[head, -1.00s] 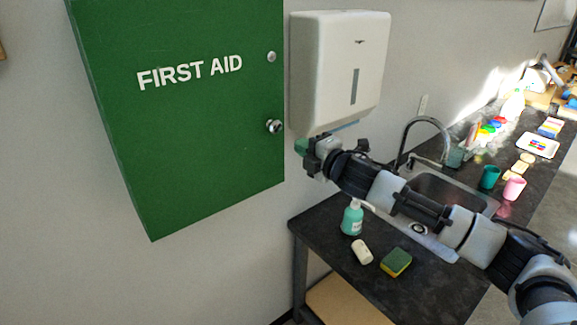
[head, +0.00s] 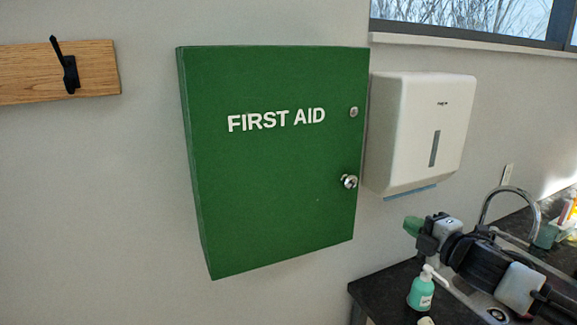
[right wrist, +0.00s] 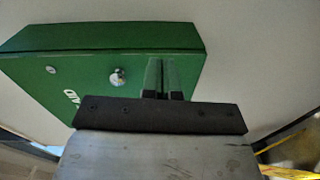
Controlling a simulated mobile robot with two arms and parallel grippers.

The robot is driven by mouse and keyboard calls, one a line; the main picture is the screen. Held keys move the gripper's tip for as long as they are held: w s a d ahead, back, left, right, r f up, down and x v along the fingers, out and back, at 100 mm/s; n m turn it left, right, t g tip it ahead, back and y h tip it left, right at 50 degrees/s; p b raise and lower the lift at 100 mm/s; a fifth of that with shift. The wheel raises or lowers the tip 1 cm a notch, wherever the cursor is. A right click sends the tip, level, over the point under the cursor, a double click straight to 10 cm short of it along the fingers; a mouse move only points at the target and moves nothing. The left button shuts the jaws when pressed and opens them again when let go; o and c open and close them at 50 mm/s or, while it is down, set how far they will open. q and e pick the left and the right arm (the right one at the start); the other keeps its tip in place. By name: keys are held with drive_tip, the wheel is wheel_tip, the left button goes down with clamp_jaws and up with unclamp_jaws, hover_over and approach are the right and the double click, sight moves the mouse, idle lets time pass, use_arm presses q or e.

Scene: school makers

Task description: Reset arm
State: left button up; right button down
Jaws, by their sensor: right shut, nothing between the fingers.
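My right gripper (head: 412,226) is shut and empty. In the head view it is over the counter, to the right of and below the green first aid cabinet (head: 275,200), apart from it. The right wrist view shows its closed fingers (right wrist: 165,76) in front of the cabinet (right wrist: 60,60), with the door knob (right wrist: 118,77) to their left. The cabinet door is closed, and its silver knob (head: 349,181) shows on the right side of the door. My left gripper is in no view.
A white paper towel dispenser (head: 415,140) hangs right of the cabinet. A soap bottle (head: 421,291) stands on the dark counter (head: 380,291) below my right arm, near the faucet (head: 511,190). A coat hook (head: 66,68) is on the left wall. The wall below the cabinet is clear.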

drive_tip(key=s+a+f+m+g+h, duration=0.15)
drive_tip(key=s+a+f+m, duration=0.25)
drive_tip(key=s+a+f, duration=0.4)
drive_tip(key=s+a+f+m+g+h, duration=0.1)
drive_tip(key=s+a+f+m+g, duration=0.25)
drive_tip(key=a+f, duration=0.4)
drive_tip(key=s+d+f+m+g+h, duration=0.2)
drive_tip(key=s+f+m+g, duration=0.3)
drive_tip(key=s, duration=0.8)
drive_tip(key=s+d+f+m+g+h, duration=0.25)
drive_tip(key=s+f+m, duration=0.4)
drive_tip(key=s, duration=0.65)
wheel_tip(320, 180, down, 28)
drive_tip(key=g+b, duration=0.1)
drive_tip(key=g, duration=0.1)
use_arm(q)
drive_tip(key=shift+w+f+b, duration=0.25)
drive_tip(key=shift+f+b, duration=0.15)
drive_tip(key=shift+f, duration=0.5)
use_arm(e)
drive_tip(key=s+d+f, duration=0.2)
drive_tip(key=s+f, duration=1.3)
drive_tip(key=s, duration=0.1)
drive_tip(key=shift+s+d+f+g+y, duration=0.15)
drive_tip(key=shift+s+f+g+y, duration=0.2)
drive_tip(key=shift+g, duration=0.1)
